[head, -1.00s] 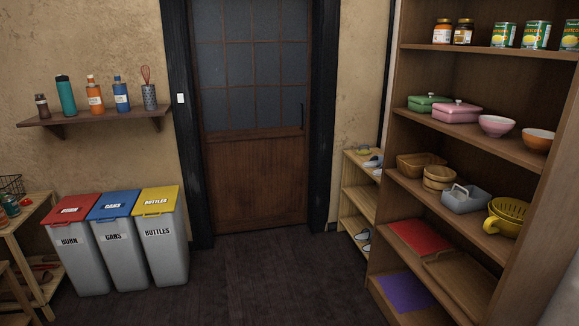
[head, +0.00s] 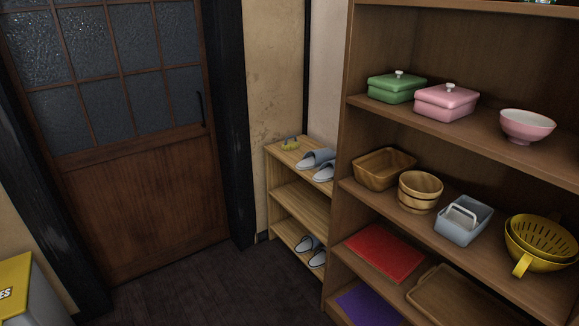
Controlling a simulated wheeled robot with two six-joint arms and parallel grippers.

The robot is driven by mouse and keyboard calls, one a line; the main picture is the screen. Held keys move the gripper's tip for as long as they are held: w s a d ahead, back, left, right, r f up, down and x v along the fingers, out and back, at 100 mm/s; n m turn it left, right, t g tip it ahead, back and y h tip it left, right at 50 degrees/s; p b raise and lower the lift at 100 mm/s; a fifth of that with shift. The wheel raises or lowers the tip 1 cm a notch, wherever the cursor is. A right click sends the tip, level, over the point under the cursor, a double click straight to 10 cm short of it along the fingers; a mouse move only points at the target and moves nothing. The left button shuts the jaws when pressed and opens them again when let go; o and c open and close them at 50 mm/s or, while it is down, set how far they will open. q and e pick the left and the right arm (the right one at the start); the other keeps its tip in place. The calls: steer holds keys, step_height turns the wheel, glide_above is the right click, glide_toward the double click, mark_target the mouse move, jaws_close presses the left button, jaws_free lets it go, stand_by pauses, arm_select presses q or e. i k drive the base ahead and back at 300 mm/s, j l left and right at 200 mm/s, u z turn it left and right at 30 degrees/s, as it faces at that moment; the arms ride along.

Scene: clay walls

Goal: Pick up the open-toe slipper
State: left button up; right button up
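A small wooden shoe rack (head: 290,197) stands between the door and the tall shelf. On its top board lie two grey-blue slippers (head: 316,158), toes pointing left, the nearer one partly cut off by the tall shelf's side. Two more slippers (head: 307,243) with pale insides lie on a lower board. I cannot tell which of the slippers is open-toed. Neither of my grippers is in view.
A tall shelf (head: 342,184) on the right holds green and pink lidded dishes, bowls, wooden tubs, a grey caddy and a yellow colander (head: 540,243). A yellow-lidded bin (head: 20,285) stands at lower left. The dark floor (head: 190,290) before the door (head: 140,215) is clear.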

mark_target(317, 157)
steer(key=i+j+z, duration=0.45)
steer(key=z, duration=0.25)
steer(key=i+j+z, duration=0.2)
steer(key=z, duration=0.15)
steer(key=i+j+z, duration=0.35)
steer(key=k+l, duration=0.1)
